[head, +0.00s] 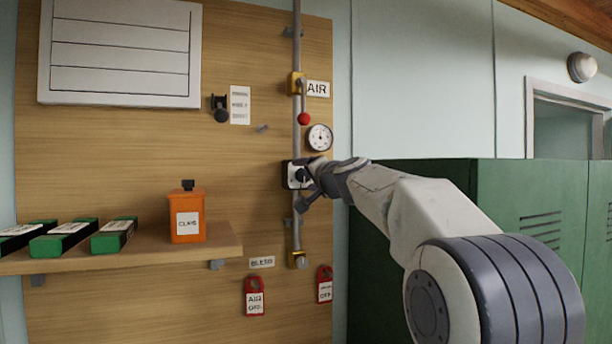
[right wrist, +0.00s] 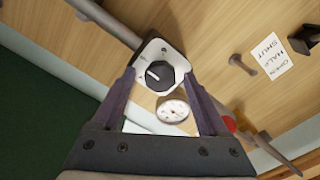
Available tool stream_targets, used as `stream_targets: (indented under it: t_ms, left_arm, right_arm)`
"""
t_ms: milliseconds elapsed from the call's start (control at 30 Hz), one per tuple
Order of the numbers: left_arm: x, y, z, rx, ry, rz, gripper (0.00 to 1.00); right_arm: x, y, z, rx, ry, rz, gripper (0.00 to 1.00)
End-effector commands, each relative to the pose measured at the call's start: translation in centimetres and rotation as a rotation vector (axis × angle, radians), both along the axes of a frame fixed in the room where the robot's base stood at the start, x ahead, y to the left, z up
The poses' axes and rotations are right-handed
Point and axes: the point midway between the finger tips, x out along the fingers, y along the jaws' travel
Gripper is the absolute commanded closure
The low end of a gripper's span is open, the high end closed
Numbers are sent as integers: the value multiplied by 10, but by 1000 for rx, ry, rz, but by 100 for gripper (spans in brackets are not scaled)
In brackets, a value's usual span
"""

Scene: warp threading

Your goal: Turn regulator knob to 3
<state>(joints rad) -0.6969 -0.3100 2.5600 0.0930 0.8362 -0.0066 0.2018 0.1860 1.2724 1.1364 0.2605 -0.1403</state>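The regulator knob (right wrist: 160,76) is black and round with a white pointer mark, on a white plate (right wrist: 150,50). In the right wrist view its pointer points to the left; the scale marks are too small to read. In the head view the plate (head: 289,174) is on the vertical pipe, partly hidden by my right gripper. My right gripper (head: 308,184) is open, its fingers on either side of the knob in the right wrist view (right wrist: 159,75), with gaps visible on both sides. The round gauge (head: 320,137) is just above the knob. My left gripper is not in view.
A vertical pipe (head: 297,60) with yellow fittings and a red knob (head: 303,119) runs up the wooden board. A shelf (head: 150,250) with an orange box (head: 187,217) and green boxes is at left. Red tags (head: 255,297) hang below. Green lockers (head: 450,180) stand at right.

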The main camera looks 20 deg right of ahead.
Motion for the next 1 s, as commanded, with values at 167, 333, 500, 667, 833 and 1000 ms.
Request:
stream_targets:
  t_ms: [167, 333, 500, 667, 833, 1000]
  left_arm:
    - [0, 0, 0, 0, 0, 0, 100]
    - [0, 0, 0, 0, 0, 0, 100]
    - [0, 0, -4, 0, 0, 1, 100]
    - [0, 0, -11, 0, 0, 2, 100]
    - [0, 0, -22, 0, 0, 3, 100]
    - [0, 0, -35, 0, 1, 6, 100]
  right_arm:
    - [0, 0, 0, 0, 0, 0, 91]
    - [0, 0, 0, -3, 0, 0, 100]
    - [0, 0, -1, -33, -1, 0, 100]
    - [0, -1, -2, -107, -4, -1, 100]
    - [-1, 0, -3, -236, -9, 0, 100]
    - [0, -1, -4, -395, -14, -1, 100]
